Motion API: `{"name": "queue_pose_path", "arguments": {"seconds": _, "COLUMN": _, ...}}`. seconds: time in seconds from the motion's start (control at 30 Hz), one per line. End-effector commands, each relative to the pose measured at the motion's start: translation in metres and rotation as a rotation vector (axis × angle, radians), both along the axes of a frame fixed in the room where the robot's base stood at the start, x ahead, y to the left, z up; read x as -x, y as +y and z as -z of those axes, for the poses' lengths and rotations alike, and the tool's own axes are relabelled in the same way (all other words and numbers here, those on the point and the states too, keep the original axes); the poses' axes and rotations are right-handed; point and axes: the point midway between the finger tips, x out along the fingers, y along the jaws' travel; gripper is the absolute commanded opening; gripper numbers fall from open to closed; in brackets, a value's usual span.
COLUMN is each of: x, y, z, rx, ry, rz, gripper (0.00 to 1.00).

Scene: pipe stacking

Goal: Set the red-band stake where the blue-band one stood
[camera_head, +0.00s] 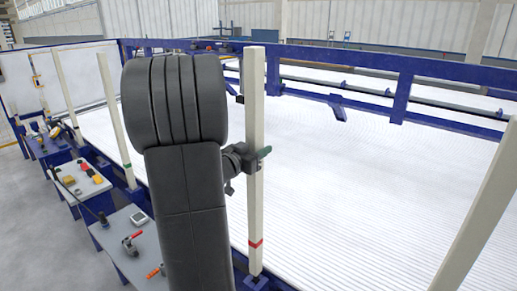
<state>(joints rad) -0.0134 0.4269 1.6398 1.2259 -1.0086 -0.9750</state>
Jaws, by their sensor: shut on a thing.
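The red-band stake (254,205) is a tall, pale square post, upright in the middle of the camera_head view, with a red band near its foot. My gripper (255,160) is shut on it at about mid-height. Its foot is at a small blue socket (256,284) at the bottom edge; I cannot tell whether it is seated in it or just above. No blue band shows on any stake in view. My dark arm stands just left of the stake and hides part of the rail and bed behind.
A stake with a green band (115,120) and another pale stake (67,95) stand at the left. A leaning-looking stake (480,210) is at the right edge. Side tables (118,240) with tools line the left. A blue frame rail (350,62) bounds the white ribbed bed (370,170).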

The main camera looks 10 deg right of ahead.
Motion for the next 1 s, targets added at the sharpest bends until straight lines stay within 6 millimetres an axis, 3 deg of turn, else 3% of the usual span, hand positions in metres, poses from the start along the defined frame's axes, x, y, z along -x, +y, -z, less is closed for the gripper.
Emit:
{"name": "queue_pose_path", "arguments": {"seconds": 0.57, "x": 0.0, "y": 0.0, "z": 0.002, "rx": 0.002, "ry": -0.003, "rz": 0.0, "gripper": 0.0}}
{"name": "queue_pose_path", "arguments": {"seconds": 1.0, "x": 0.0, "y": 0.0, "z": 0.017, "rx": 0.002, "ry": -0.001, "rz": 0.0, "gripper": 0.0}}
